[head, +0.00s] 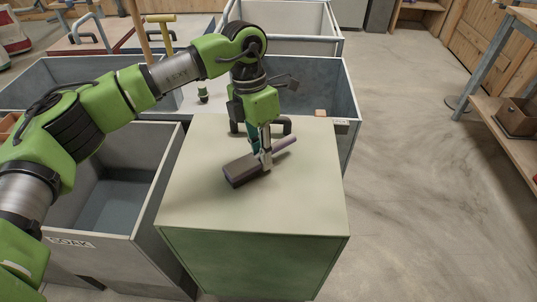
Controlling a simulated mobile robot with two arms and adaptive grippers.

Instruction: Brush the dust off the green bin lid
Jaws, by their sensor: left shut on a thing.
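The green bin's lid (285,207) is a flat, pale greenish top in the middle of the head view, above a greener front (255,265). A dark handle shows at its back edge. A brush with a dark brown block (241,172) and a pale mauve handle (286,144) is at the middle of the lid. My left gripper (264,158) points down from above and is shut on the brush. The block looks on or just above the lid; I cannot tell whether it touches. No separate dust patch can be made out. My right gripper is out of view.
An open grey bin (153,210) labelled SOAK stands left of the green bin. More open grey bins (350,95) stand behind. The floor (415,200) at the right is clear up to a wooden shelf rack (505,135) holding a brown box (517,117).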

